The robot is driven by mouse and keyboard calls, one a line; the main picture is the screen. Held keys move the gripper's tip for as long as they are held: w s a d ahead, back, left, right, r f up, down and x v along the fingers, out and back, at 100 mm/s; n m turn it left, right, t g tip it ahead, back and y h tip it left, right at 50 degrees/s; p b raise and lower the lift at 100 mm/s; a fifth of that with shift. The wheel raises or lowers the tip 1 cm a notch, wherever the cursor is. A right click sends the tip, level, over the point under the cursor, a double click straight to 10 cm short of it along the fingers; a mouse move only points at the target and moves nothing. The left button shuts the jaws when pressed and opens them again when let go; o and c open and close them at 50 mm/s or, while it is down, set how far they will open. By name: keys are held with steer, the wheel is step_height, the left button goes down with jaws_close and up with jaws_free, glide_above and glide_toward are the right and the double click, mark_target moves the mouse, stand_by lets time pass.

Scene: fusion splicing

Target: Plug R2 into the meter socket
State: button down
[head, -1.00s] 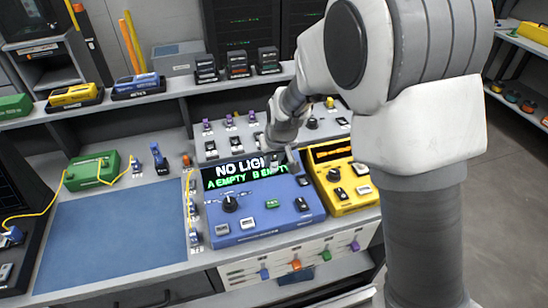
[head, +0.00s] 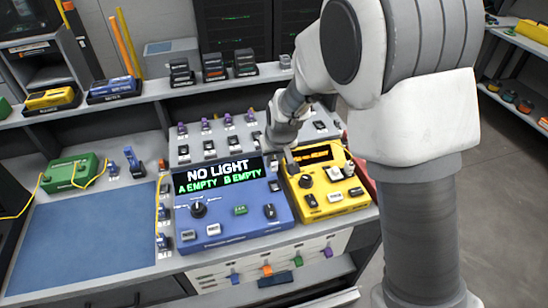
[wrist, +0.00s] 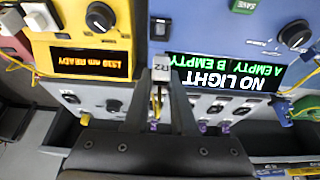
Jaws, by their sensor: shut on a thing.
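My gripper (wrist: 160,82) is shut on a small grey connector labelled R2 (wrist: 160,68), seen upside down in the wrist view, with a bit of yellow fibre below the label. In the head view my gripper (head: 288,158) hangs near the gap between the blue unit and the yellow unit; the connector is too small to make out there. The blue meter (head: 235,222) has a screen (head: 218,175) reading NO LIGHT, A EMPTY, B EMPTY. I cannot tell which opening is its socket. The connector appears above the panels, apart from them.
The yellow unit (head: 325,205) stands right of the meter; its display (wrist: 91,63) reads 1310 nm READY. A grey panel with several purple-topped holders (head: 228,120) stands behind. A green box (head: 70,172) and a clear blue mat (head: 85,245) lie left.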

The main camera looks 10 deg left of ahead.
mark_target(273, 181)
steer(key=shift+d+f, duration=0.15)
steer(key=shift+d, duration=0.05)
steer(key=shift+f+b, duration=2.05)
steer(key=shift+f, duration=1)
steer(key=shift+f+b, duration=0.55)
steer(key=shift+b, duration=0.05)
steer(key=c, duration=0.7)
jaws_free()
steer(key=shift+o, duration=0.2)
steer(key=shift+r, duration=0.1)
